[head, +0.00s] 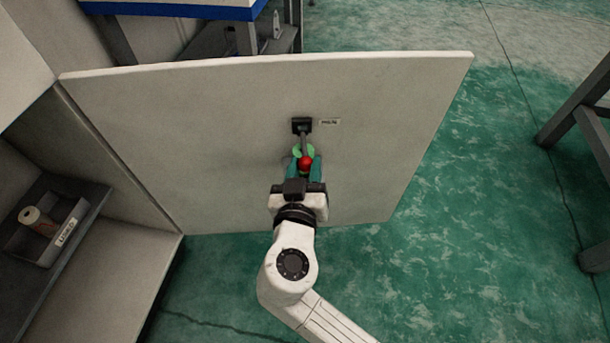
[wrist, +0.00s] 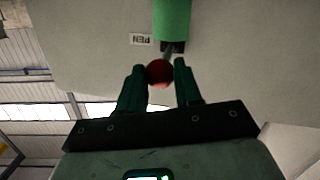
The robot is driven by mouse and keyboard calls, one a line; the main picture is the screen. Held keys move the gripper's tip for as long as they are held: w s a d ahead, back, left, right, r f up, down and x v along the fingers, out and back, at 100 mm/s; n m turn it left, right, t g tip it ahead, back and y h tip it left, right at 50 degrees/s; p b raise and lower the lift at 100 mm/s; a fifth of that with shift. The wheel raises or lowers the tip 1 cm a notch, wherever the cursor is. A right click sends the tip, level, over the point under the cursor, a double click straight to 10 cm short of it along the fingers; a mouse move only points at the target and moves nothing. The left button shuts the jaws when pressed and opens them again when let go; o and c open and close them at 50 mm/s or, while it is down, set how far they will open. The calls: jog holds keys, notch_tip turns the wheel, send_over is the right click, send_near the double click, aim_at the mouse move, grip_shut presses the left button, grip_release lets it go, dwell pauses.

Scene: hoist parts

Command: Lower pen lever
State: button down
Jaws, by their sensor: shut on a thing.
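The pen lever has a dark mount (head: 302,125) on a pale upright panel (head: 200,120) and a short grey stem ending in a red knob (head: 305,163). The label beside the mount reads PEN in the wrist view (wrist: 141,39). My gripper (head: 305,168) has its teal fingers on both sides of the knob and is shut on it. In the wrist view, the red knob (wrist: 160,73) sits between the fingertips. The stem's exact tilt is hard to tell. A green part (head: 303,150) shows by the stem, also in the wrist view (wrist: 172,18).
A tray (head: 68,232) holding a roll-like object (head: 38,219) stands at the left. A grey frame (head: 580,115) stands at the right. Green floor (head: 480,200) is open right of the panel. A blue-edged bench (head: 175,10) is behind it.

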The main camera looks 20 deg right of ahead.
jog(key=shift+f+b, duration=0.75)
jog(key=shift+f, duration=0.2)
jog(key=c, duration=1.1)
grip_release()
jog(key=o, duration=0.3)
jog(key=shift+r, duration=0.2)
jog(key=p+v, duration=0.1)
jog(key=v, duration=1)
